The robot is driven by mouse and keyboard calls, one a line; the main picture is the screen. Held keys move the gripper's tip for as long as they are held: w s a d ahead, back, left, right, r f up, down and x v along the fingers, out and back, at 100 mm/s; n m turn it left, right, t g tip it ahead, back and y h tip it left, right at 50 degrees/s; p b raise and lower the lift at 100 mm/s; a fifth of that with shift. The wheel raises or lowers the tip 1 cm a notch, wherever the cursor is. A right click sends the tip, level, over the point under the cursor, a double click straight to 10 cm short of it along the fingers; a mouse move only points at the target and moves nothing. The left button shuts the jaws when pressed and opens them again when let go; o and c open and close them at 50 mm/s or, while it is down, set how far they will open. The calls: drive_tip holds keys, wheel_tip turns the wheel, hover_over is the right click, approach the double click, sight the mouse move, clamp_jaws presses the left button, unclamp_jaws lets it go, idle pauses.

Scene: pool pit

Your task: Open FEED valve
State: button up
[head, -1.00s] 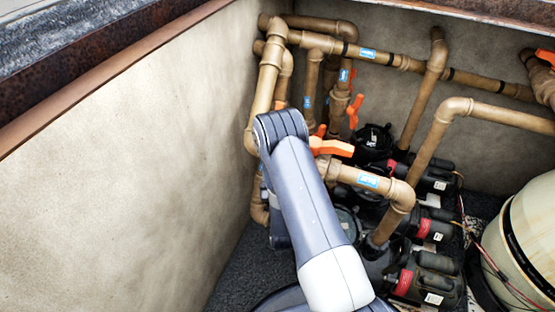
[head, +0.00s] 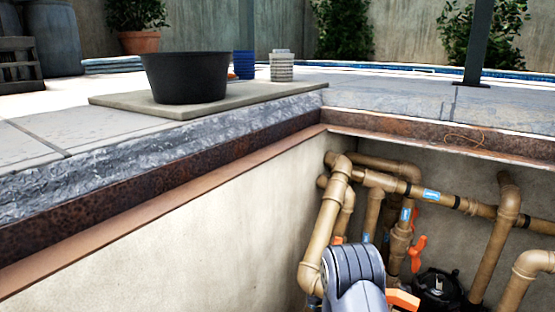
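Several tan pipes fill the far corner of the pit in the head view, with blue labels too small to read, so I cannot tell which valve is FEED. An orange valve handle (head: 417,246) sits on an upright pipe (head: 400,240) right of the corner. Another orange handle (head: 402,300) shows at the bottom edge, partly behind my arm. A small orange piece (head: 338,240) shows just above my arm. My grey arm rises from the bottom edge in front of the pipes. My gripper is not visible.
A rusty steel rim (head: 200,165) edges the pit, with a plain wall (head: 190,230) below it. On the deck, a black tub (head: 186,78) stands on a slab (head: 120,102). A black pump (head: 438,288) sits low at right.

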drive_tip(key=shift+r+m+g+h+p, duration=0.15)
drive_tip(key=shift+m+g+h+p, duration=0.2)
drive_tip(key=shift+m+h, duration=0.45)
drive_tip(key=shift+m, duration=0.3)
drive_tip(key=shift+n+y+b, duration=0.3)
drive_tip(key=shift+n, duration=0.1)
